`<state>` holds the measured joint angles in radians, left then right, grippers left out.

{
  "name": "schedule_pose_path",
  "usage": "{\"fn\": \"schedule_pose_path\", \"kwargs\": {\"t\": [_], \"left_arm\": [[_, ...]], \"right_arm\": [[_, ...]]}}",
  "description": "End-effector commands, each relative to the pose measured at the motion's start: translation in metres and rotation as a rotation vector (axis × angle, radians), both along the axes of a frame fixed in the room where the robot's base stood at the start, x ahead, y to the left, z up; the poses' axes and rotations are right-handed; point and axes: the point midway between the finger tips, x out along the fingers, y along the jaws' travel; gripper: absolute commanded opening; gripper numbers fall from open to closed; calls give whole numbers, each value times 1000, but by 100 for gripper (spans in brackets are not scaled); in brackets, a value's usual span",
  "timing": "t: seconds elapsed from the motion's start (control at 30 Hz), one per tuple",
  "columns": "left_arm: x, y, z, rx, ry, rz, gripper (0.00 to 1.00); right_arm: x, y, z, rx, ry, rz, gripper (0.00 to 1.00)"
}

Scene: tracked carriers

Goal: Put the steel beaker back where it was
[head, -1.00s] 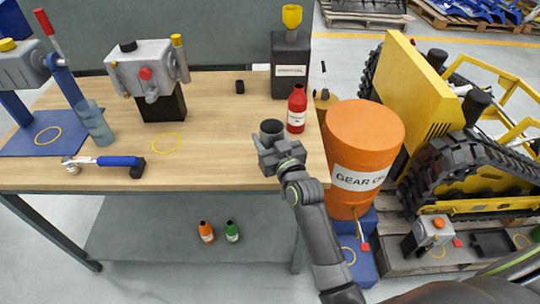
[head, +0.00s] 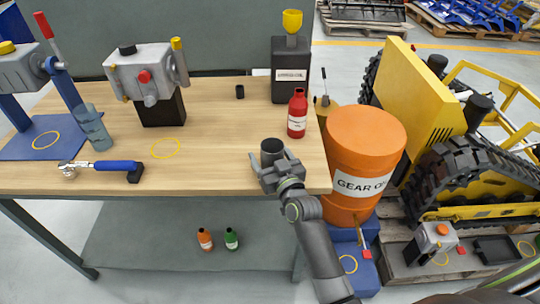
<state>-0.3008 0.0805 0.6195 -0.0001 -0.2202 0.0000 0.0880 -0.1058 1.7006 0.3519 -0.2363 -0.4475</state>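The steel beaker (head: 271,147), a small dark grey cup, stands upright between the fingers of my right gripper (head: 272,164), near the front right part of the workbench. The gripper seems shut on it; the fingers hide its lower part, so I cannot tell whether its base touches the bench top. My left gripper is not in view.
The wooden workbench (head: 215,180) is clear left of the beaker, around a yellow ring (head: 165,148). A red bottle (head: 297,115) stands behind it, and an orange gear oil drum (head: 364,145) stands to the right. A blue-handled tool (head: 105,166) lies at the left.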

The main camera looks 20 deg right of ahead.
Motion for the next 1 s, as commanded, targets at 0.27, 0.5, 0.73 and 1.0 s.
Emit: {"fn": "schedule_pose_path", "kwargs": {"t": [0.27, 0.5, 0.73, 1.0], "left_arm": [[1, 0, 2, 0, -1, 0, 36], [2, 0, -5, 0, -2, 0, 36], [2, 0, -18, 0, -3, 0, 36], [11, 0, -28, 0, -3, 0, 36]], "right_arm": [[0, 0, 2, 0, 0, 0, 74], [-20, -2, -1, 2, 1, -1, 74], [-61, -7, -1, 3, 0, -2, 74], [-103, -12, 0, 2, 0, -1, 74]]}}
